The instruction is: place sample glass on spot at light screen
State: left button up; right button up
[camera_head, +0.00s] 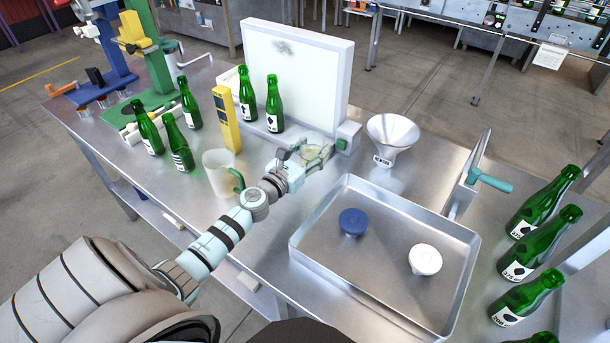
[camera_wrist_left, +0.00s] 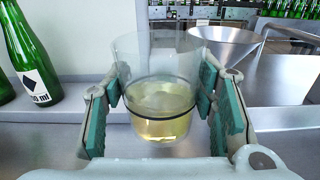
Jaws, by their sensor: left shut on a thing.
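The sample glass (camera_head: 312,151) is a clear cup with pale yellow liquid and a dark ring around it. In the left wrist view the glass (camera_wrist_left: 160,95) stands upright between the green pads of both fingers. My left gripper (camera_head: 318,158) is shut on it, just in front of the light screen's right end. The light screen (camera_head: 310,80) is a white upright panel with a grey smudge near its top. I cannot make out a marked spot. Whether the glass touches the table is unclear. My right gripper is not in view.
Green bottles (camera_head: 274,104) stand at the screen's left front, beside a yellow meter (camera_head: 226,120). A clear jug (camera_head: 217,172) is left of my arm. A funnel (camera_head: 392,135) stands right of the screen. A metal tray (camera_head: 385,275) lies in front, with more bottles at right.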

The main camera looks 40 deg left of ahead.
pick_arm(q)
notch_tip(320, 180, down, 9)
jog(key=b, duration=0.7)
jog(key=shift+b, duration=0.4)
jog(key=shift+s+r, duration=0.1)
jog(key=shift+r, duration=0.15)
jog(key=shift+f, duration=0.1)
jog(key=o, duration=1.4)
